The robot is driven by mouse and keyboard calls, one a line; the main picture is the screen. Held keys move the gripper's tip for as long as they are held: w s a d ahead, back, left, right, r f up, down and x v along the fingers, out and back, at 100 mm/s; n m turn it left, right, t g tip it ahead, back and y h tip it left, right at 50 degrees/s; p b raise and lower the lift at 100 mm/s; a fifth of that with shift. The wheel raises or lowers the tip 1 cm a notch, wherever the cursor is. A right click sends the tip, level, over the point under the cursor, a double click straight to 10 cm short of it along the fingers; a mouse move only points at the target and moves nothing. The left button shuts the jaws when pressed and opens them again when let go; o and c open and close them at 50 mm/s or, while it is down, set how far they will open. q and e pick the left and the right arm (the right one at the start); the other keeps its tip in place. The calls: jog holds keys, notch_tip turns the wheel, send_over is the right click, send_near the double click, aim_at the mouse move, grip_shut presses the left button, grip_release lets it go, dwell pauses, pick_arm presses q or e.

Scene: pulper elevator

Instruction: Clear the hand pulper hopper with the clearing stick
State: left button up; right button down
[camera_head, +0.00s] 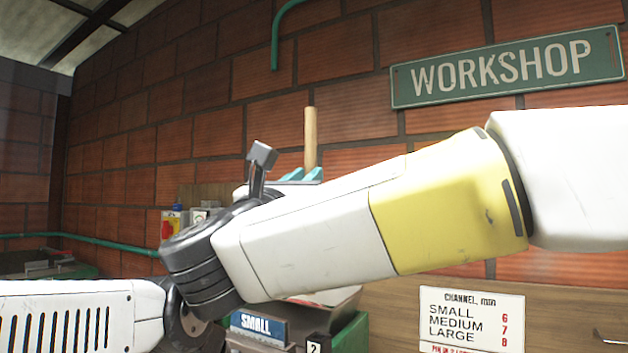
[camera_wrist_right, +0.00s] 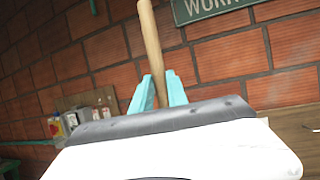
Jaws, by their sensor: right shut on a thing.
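The clearing stick (camera_head: 310,137) is a plain round wooden rod, standing upright above my right arm in the head view. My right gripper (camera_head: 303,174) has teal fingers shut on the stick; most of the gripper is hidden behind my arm. In the right wrist view the stick (camera_wrist_right: 151,45) rises between the teal fingers (camera_wrist_right: 158,92), leaning slightly left; its lower end is hidden. A grey metal edge, possibly the hopper (camera_head: 335,297), shows below my arm above a green body (camera_head: 353,336). Most of it is hidden. My left gripper is not in view.
A blue "SMALL" plate (camera_head: 257,324) sits below my arm. A channel card (camera_head: 471,318) is on the wooden front at right. A switch box with a red knob (camera_head: 168,228) is at the brick wall, below which a green pipe (camera_head: 100,243) runs. A "WORKSHOP" sign (camera_head: 505,66) hangs above.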

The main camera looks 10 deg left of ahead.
jog(key=shift+s+a+f+n+y, duration=0.2)
jog(key=shift+a+y, duration=0.05)
jog(key=shift+a, duration=0.15)
jog(key=shift+s+a+f+n+y, duration=0.2)
jog(key=shift+a+y, duration=0.05)
jog(key=shift+a, duration=0.1)
jog(key=s+d, duration=0.3)
jog(key=s, duration=1)
jog(key=shift+s+d+r, duration=0.2)
jog(key=shift+s+d, duration=0.05)
jog(key=shift+s, duration=0.1)
